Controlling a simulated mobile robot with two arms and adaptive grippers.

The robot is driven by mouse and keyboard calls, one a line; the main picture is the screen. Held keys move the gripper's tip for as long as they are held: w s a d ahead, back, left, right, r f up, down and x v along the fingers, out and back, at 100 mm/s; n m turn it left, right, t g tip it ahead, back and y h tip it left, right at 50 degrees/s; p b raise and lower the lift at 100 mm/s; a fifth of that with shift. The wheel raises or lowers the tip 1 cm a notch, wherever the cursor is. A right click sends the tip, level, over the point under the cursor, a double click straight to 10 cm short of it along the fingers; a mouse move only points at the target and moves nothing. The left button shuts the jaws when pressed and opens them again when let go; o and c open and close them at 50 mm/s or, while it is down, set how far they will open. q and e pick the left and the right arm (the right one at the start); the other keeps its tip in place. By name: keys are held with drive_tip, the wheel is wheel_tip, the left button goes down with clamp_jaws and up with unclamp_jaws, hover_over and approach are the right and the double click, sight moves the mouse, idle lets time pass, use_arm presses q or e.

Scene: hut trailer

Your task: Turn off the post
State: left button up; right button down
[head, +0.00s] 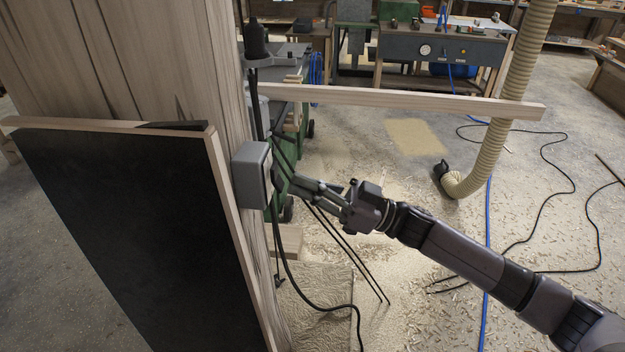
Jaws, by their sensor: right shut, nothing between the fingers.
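A wooden post (120,60) stands at the left, broad and upright. A grey switch box (250,174) is mounted on its right side, with dark cables running above and below it. My right gripper (292,184) reaches in from the right, its fingers shut and empty, pointing at the box's right-hand face. The fingertips are at or very close to that face; I cannot tell whether they touch. The switch on that face is mostly hidden by the viewing angle. My left gripper is not in view.
A black panel with a wooden edge (110,215) leans in front of the post. A wooden beam (400,100) runs across behind my arm. A beige hose (505,110) hangs at the right. Cables and wood shavings lie on the floor. A grey workbench (440,50) stands at the back.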

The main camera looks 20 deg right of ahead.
drive_tip(key=y+b, duration=0.1)
drive_tip(key=b, duration=0.2)
drive_tip(key=a+f+t+y+b, duration=0.1)
drive_tip(key=b, duration=0.2)
drive_tip(key=f+y+b, duration=0.1)
drive_tip(key=b, duration=0.1)
drive_tip(key=shift+w+a+t+y+b, duration=0.2)
drive_tip(key=shift+w+t+y+b, duration=0.1)
drive_tip(key=shift+w+y+b, duration=0.1)
drive_tip(key=shift+r, duration=0.1)
drive_tip(key=shift+s, duration=0.1)
drive_tip(key=shift+d, duration=0.15)
